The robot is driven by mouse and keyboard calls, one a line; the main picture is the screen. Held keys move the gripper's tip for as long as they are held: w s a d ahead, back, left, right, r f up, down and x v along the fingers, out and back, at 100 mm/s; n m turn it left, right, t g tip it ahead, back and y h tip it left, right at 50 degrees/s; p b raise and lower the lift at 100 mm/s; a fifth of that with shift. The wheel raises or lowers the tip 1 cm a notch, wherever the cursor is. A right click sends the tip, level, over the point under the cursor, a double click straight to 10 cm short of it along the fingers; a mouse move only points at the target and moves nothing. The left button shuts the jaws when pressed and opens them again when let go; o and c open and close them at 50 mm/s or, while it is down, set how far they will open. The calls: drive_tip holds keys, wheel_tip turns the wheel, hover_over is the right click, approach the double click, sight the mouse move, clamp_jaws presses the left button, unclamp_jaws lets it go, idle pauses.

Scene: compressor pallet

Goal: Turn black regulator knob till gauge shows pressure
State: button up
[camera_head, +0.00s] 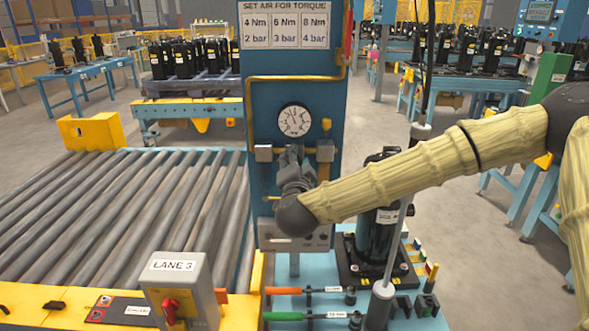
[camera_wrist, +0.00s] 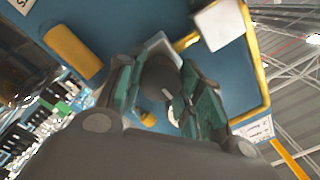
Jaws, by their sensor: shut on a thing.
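The black regulator knob (camera_wrist: 160,77) shows in the wrist view between the two finger pads of my gripper (camera_wrist: 156,88), which is shut on it. In the head view my gripper (camera_head: 291,160) reaches the blue panel (camera_head: 262,100) below the gauge and hides the knob. The round white gauge (camera_head: 294,120) is on the panel just above my gripper. Its thin needle and markings are too small to read surely. A sign (camera_head: 285,24) above it lists torque against pressure: 4 Nm 2 bar, 5 Nm 3 bar, 8 Nm 4 bar.
A yellow pipe (camera_head: 249,110) runs around the gauge, with grey blocks (camera_head: 264,153) beside my gripper. A black compressor (camera_head: 378,235) stands at the right below my arm. A roller conveyor (camera_head: 130,215) and a LANE 3 box (camera_head: 180,285) are at the left.

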drive_tip(key=m+b, duration=0.2)
drive_tip(key=m, duration=0.1)
drive_tip(key=m+b, duration=0.1)
drive_tip(key=shift+f+m, duration=0.25)
drive_tip(key=shift+m, duration=0.15)
drive_tip(key=m+b, duration=0.3)
drive_tip(key=m, duration=0.1)
drive_tip(key=shift+r, duration=0.15)
drive_tip(key=shift+m, duration=0.4)
drive_tip(key=o, duration=1)
drive_tip(key=shift+r, duration=0.1)
drive_tip(key=shift+o, duration=0.2)
drive_tip(key=s, duration=1.2)
drive_tip(key=shift+f, duration=0.2)
drive_tip(key=shift+f, duration=0.1)
